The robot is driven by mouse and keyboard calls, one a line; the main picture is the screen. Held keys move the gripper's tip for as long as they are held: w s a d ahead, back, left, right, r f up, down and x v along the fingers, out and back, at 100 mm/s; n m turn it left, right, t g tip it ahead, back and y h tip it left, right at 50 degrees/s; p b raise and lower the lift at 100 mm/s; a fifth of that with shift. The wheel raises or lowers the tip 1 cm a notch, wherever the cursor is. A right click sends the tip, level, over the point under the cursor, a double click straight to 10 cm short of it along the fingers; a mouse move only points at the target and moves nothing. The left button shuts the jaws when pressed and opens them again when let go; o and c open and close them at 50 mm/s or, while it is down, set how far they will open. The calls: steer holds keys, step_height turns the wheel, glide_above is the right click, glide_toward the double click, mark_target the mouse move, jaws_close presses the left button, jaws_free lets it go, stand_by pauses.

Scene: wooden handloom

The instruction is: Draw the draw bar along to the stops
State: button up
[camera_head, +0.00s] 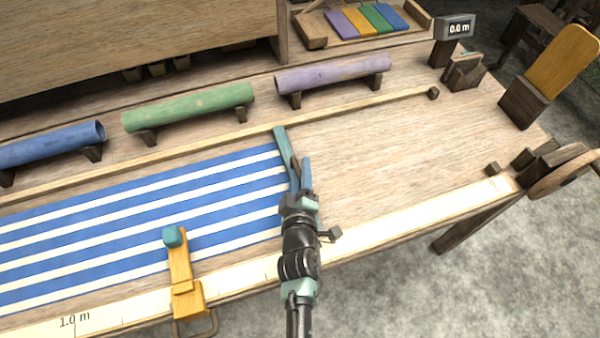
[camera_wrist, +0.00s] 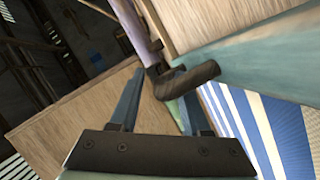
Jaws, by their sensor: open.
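The teal draw bar (camera_head: 284,148) lies across the right edge of the blue-and-white striped cloth (camera_head: 140,225). In the wrist view the bar (camera_wrist: 255,52) fills the upper right, with a dark handle (camera_wrist: 190,79) at its end. My gripper (camera_head: 304,178) is over the bar's near part and hides some of it. In the wrist view my gripper (camera_wrist: 161,88) is open, with the dark handle just past and partly between its fingertips; I cannot tell whether they touch. Two small dark blocks, apparently the stops, are at the right: far (camera_head: 433,93) and near (camera_head: 492,169).
A yellow clamp with a teal knob (camera_head: 180,265) stands on the pale scale strip (camera_head: 400,228) at the front. Blue, green and purple rollers (camera_head: 335,74) lie behind. A display reads 0.0 m (camera_head: 458,28). The board right of the bar is bare up to the blocks.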

jaws_close()
stand_by(1.4)
